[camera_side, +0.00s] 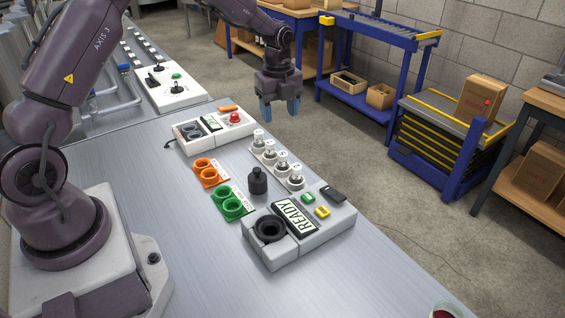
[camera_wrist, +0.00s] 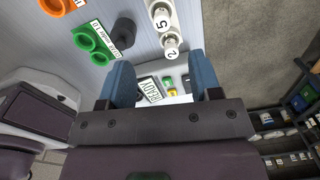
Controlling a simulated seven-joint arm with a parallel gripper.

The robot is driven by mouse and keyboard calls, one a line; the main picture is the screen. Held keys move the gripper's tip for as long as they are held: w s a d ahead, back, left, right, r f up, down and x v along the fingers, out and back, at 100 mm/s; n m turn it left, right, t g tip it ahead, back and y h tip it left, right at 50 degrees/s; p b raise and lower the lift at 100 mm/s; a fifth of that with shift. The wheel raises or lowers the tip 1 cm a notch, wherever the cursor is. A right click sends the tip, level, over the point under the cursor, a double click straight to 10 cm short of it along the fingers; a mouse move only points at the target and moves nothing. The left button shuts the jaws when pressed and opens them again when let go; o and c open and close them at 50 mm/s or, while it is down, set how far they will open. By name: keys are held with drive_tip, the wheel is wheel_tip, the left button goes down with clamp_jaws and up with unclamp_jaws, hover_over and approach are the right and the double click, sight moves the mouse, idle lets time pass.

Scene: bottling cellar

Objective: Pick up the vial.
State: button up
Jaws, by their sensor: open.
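Several small vials with numbered white labels stand upright in a pale rack (camera_side: 263,158) on the bench; one vial (camera_side: 281,164) is near its middle. In the wrist view, a vial labelled 5 (camera_wrist: 162,20) and a vial labelled 2 (camera_wrist: 170,47) show near the top. Which one the task means, I cannot tell. My gripper (camera_side: 281,108) has its blue fingers apart with nothing between them. It hangs above the bench's far edge, beyond the rack's far end. In the wrist view my gripper (camera_wrist: 161,76) shows both fingers spread, below the vial labelled 2 in the picture.
A dark capped bottle (camera_side: 258,181) stands beside the rack. Orange cups (camera_side: 207,173) and green cups (camera_side: 232,203) lie left of it. A READY device (camera_side: 296,219) with a black round socket is in front. A control box with a red button (camera_side: 235,117) is behind.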

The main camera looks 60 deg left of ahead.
sight(283, 153)
wheel_tip(283, 153, down, 7)
drive_tip(key=shift+d+f, duration=0.1)
drive_tip(key=shift+f, duration=0.1)
drive_tip(key=shift+w+d+f, duration=0.1)
drive_tip(key=shift+d+f, duration=0.1)
drive_tip(key=shift+f, duration=1.2)
drive_tip(key=shift+d+f, duration=0.2)
drive_tip(key=shift+f, duration=1.15)
drive_tip(key=c, duration=1)
